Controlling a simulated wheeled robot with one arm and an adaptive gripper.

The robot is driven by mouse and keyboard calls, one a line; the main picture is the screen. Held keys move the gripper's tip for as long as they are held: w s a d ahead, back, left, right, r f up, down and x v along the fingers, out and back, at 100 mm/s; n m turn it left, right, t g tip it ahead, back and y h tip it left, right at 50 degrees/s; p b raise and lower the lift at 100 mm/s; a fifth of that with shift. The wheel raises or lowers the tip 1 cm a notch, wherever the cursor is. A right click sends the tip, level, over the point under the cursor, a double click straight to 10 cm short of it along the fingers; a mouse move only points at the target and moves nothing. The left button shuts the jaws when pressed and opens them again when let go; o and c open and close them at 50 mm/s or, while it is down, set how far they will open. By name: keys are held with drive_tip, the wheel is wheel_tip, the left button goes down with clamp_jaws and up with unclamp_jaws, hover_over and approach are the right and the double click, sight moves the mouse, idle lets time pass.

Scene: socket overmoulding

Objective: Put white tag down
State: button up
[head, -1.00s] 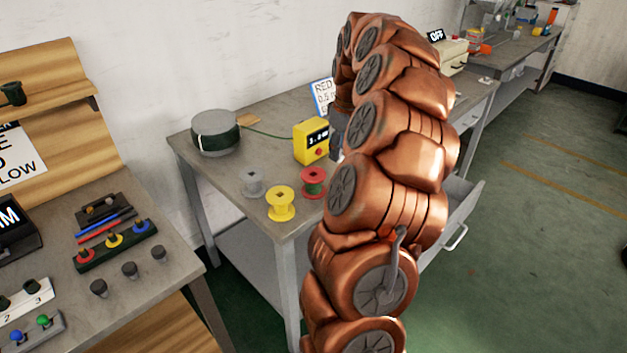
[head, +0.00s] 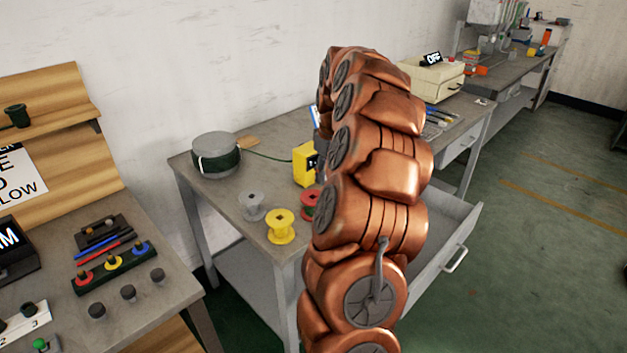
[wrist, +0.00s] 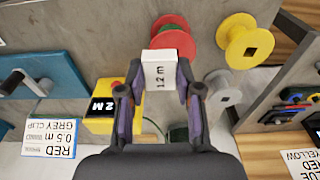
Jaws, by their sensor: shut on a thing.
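The white tag (wrist: 160,72), printed "1.2 m", is between the fingertips of my gripper (wrist: 159,80) in the wrist view. The fingers are shut on its two sides. The tag appears over the grey bench top (wrist: 110,45), but I cannot tell how high above it.
A yellow meter box (wrist: 106,108) stands close to the left finger. Red (wrist: 174,38), yellow (wrist: 246,42) and grey (wrist: 222,92) spools stand nearby. A dark green coil (head: 216,160) lies at the bench's back left. A drawer (head: 440,255) stands open.

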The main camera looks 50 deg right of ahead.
drive_tip(key=w+f, duration=0.1)
drive_tip(key=w+a+f+p, duration=0.1)
drive_tip(key=w+f, duration=0.1)
drive_tip(key=f, duration=0.1)
drive_tip(key=shift+a, duration=0.4)
drive_tip(key=shift+f, duration=0.6)
drive_tip(key=o, duration=0.8)
drive_tip(key=shift+o, duration=0.2)
